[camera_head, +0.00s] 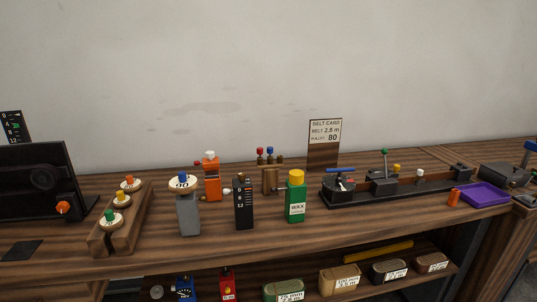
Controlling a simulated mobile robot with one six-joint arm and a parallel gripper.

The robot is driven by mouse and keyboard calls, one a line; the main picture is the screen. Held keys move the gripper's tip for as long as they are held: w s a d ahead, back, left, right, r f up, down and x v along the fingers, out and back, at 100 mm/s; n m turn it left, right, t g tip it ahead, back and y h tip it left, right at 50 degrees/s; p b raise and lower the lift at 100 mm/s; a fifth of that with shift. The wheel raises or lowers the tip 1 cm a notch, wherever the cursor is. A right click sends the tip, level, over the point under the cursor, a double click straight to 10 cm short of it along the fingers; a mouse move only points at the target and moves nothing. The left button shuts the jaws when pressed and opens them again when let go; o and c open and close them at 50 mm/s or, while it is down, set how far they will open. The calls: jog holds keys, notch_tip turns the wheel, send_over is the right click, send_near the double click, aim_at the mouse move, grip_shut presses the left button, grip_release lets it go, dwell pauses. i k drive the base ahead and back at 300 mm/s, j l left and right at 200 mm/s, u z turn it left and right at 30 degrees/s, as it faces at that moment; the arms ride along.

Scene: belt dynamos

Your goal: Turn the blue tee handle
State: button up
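A blue bar-shaped handle (341,169) sits on top of an upright at the left end of a long black rail fixture (432,188) on the bench. A second blue handle (531,146), cut off by the right picture edge, stands on a dark machine (503,174). I cannot tell for sure which of the two is the tee handle. My gripper is not in view, and nothing touches either handle.
The wooden bench (265,237) holds a green wax bottle (296,200), a black scale block (244,203), a grey post (188,214) and a purple tray (484,195). A belt card (325,130) stands behind. A lower shelf holds several labelled boxes.

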aim_at(340, 170)
jog(key=i+l, duration=0.35)
jog(key=i, duration=0.15)
jog(key=i+j, duration=0.1)
jog(key=i, duration=0.45)
jog(key=i+z, duration=0.1)
jog(key=i, duration=0.45)
jog(key=j, duration=0.05)
